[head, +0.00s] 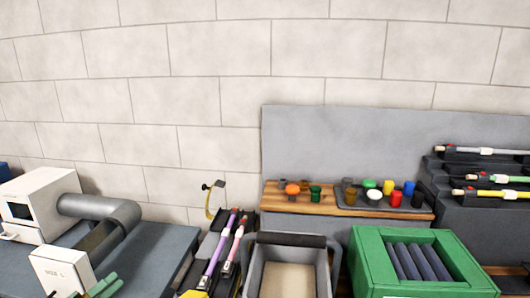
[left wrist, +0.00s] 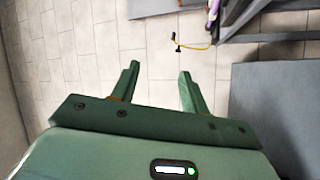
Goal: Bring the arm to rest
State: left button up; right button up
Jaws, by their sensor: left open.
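My left gripper (head: 103,286) shows at the lower left corner of the head view, as green fingertips in front of the dark grey bench. In the left wrist view the two green fingers (left wrist: 158,75) stand wide apart. Nothing is between them, and pale floor tiles show beyond. My right gripper is in neither view.
A dark grey bench (head: 153,250) carries a white machine with a grey duct (head: 105,208). Right of it are a rack with purple and pink brushes (head: 217,250), a grey bin (head: 288,240) and a green crate (head: 370,262). A yellow cord (left wrist: 195,47) hangs beyond the fingers.

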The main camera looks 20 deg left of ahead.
pick_arm(q)
jog(key=s+a+f+m+g+y, duration=0.1)
jog(key=s+f+m+g+y, duration=0.25)
jog(key=f, duration=0.55)
jog(key=s+a+f+m+g, duration=0.15)
jog(key=f+m+g, duration=0.25)
jog(key=f+m, duration=0.4)
jog(key=s+d+f+m+g+y, duration=0.1)
jog(key=s+d+f+g, duration=0.15)
jog(key=s+f, duration=0.5)
jog(key=s+d+f+m+g+y, duration=0.1)
jog(key=s+d+f+g+y, duration=0.1)
jog(key=s+f+g, duration=0.35)
jog(key=s+d+f+m+g, duration=0.2)
jog(key=s+d+f+g, duration=0.2)
jog(key=s+d+f, duration=1)
jog(key=s+d+h, duration=0.2)
jog(key=s+d, duration=0.1)
jog(key=d, duration=1.3)
jog(key=shift+s+d+f, duration=0.2)
jog(key=shift+d+f, duration=0.15)
jog(key=shift+f, duration=0.1)
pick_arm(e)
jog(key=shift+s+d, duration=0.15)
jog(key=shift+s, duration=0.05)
pick_arm(q)
jog(key=shift+n+g+h, duration=0.25)
